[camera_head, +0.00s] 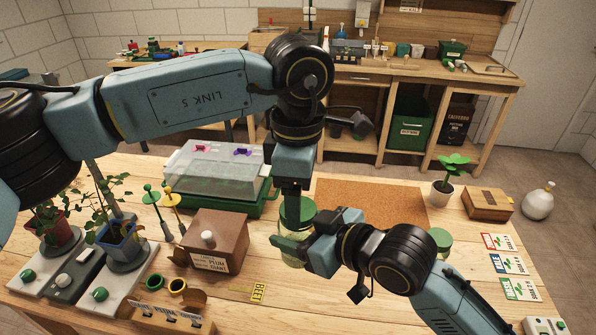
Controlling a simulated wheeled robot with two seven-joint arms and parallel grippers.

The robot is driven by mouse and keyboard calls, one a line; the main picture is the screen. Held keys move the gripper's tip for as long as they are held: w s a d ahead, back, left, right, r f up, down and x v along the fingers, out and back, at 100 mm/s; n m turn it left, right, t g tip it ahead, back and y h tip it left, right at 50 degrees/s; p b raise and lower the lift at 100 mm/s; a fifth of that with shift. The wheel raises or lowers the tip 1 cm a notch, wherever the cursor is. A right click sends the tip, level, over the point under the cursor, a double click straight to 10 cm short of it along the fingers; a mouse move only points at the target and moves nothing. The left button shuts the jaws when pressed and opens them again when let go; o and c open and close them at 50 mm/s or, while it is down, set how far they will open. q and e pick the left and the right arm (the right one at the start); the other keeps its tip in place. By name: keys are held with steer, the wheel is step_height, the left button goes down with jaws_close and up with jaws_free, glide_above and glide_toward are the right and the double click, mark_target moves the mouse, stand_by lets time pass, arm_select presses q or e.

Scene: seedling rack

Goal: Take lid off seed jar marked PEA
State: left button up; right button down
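A glass jar with a green lid (305,209) stands on the wooden table near the middle, at the front left corner of the brown mat. Its label is hidden, so I cannot read whether it is marked PEA. My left gripper (292,190) points straight down at the top of this jar; its fingertips are hard to make out. My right gripper (293,243) comes in from the right and lies across the jar's lower part; its grip is hidden. A second green-lidded jar (441,238) stands to the right, partly behind my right arm, with no readable label.
A brown box (215,240) and a clear-lidded green propagator (215,170) stand left of the jar. Potted plants stand far left. A white-potted seedling (443,190), a wooden box (487,204) and seed cards (507,263) lie right. The brown mat (375,200) looks clear.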

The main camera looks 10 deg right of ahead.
arm_select(q)
steer(key=shift+f, duration=0.9)
steer(key=shift+c, duration=0.3)
steer(key=c, duration=0.9)
steer(key=n, duration=0.2)
steer(key=shift+n, duration=0.3)
steer(key=shift+c, duration=0.2)
steer(key=shift+r, duration=0.15)
steer(key=shift+r, duration=0.95)
steer(key=shift+r, duration=0.1)
